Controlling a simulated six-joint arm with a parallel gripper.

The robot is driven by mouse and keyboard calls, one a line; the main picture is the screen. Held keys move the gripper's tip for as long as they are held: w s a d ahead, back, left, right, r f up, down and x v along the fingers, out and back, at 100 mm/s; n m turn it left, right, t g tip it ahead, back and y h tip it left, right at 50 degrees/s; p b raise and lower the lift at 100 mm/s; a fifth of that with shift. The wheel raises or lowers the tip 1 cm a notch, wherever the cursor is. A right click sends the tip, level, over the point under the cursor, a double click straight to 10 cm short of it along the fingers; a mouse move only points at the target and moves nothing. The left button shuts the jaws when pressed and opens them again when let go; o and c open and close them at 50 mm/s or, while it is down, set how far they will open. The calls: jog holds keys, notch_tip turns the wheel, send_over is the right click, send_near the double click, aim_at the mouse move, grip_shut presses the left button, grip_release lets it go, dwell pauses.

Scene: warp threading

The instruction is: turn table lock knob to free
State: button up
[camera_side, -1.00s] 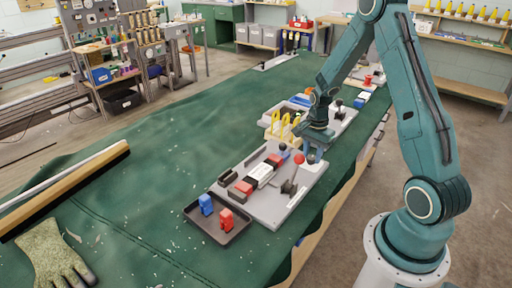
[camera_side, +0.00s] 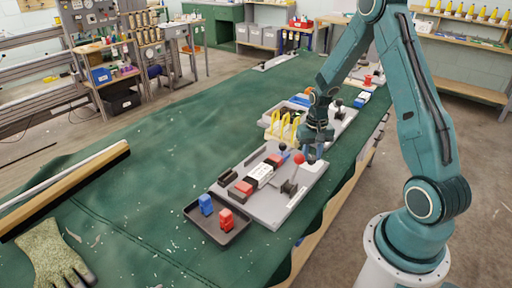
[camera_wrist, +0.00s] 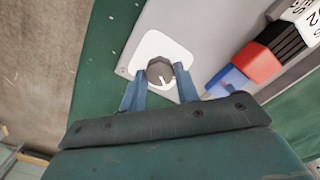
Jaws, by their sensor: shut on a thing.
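The lock knob (camera_wrist: 160,71) is a dark grey faceted knob with a white line, on a white plate (camera_wrist: 150,47) at the corner of a grey panel (camera_wrist: 195,22). In the wrist view the line points toward my gripper body. My gripper (camera_wrist: 160,86) has its two blue fingers on either side of the knob and is shut on it. In the side view my gripper (camera_side: 316,154) is down at the right end of the grey board (camera_side: 272,212), and its body hides the knob.
The board carries red and white blocks (camera_side: 260,174) and a red-balled lever (camera_side: 299,158) close to my gripper. A black tray (camera_side: 217,234) with a blue and a red piece stands in front. Yellow hooks (camera_side: 284,126) stand behind. The green cloth (camera_side: 130,200) at left is largely clear.

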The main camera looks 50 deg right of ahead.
aim_at(311, 157)
jog(key=n, duration=0.6)
jog(key=shift+n, duration=0.3)
dwell(0.4)
jog(key=o, duration=1)
jog(key=shift+r, duration=0.15)
jog(key=shift+r, duration=6.8)
jog(key=shift+a, duration=0.1)
